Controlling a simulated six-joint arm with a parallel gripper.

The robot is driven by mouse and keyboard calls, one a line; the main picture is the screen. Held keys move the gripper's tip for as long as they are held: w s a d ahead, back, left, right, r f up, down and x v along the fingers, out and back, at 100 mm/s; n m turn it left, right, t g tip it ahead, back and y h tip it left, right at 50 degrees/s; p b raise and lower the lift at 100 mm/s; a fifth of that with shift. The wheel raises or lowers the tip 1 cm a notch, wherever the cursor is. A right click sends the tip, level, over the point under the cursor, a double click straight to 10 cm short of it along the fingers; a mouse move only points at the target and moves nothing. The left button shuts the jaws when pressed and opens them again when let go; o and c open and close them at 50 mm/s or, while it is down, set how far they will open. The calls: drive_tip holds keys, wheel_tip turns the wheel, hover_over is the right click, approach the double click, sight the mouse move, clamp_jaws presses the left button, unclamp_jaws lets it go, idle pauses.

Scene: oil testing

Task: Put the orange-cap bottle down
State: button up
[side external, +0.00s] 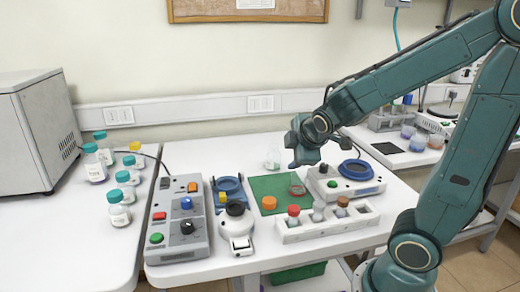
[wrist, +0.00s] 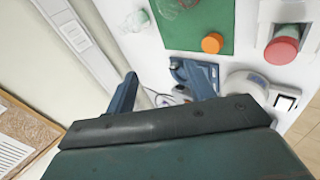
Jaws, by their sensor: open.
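An orange cap (side external: 269,202) shows at the front left corner of the green mat (side external: 262,185). It also shows in the wrist view (wrist: 212,43), seen from above; I cannot tell whether a bottle is under it. A clear bottle (side external: 273,160) with a little green in it stands near the mat's back edge, with no orange cap visible on it. My gripper (side external: 292,150) is above the back of the table, to the right of that bottle. In the wrist view its two fingers (wrist: 160,87) are spread, with nothing held between them.
A white rack (side external: 325,228) holds a red-capped bottle (side external: 293,212) and a brown-capped one (side external: 342,202). A device with a blue ring (side external: 356,170) stands to the right. A grey control box (side external: 178,225) is at the left. Several teal-capped bottles stand on the left table.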

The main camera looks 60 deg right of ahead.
sight(275, 146)
drive_tip(key=w+d+f+n+t+h, duration=0.1)
drive_tip(key=w+d+f+n+h, duration=0.1)
drive_tip(key=d+n, duration=0.3)
drive_tip(key=w+d+f+n+t+h, duration=0.2)
drive_tip(key=w+d+f+n, duration=0.2)
drive_tip(key=n, duration=1)
drive_tip(key=shift+w+d, duration=0.3)
drive_tip(key=shift+d, duration=0.1)
drive_tip(key=shift+x, duration=4.25)
drive_tip(key=shift+d, duration=0.1)
drive_tip(key=shift+x, duration=2.55)
drive_tip(key=shift+r, duration=0.15)
drive_tip(key=shift+c, duration=0.4)
clamp_jaws()
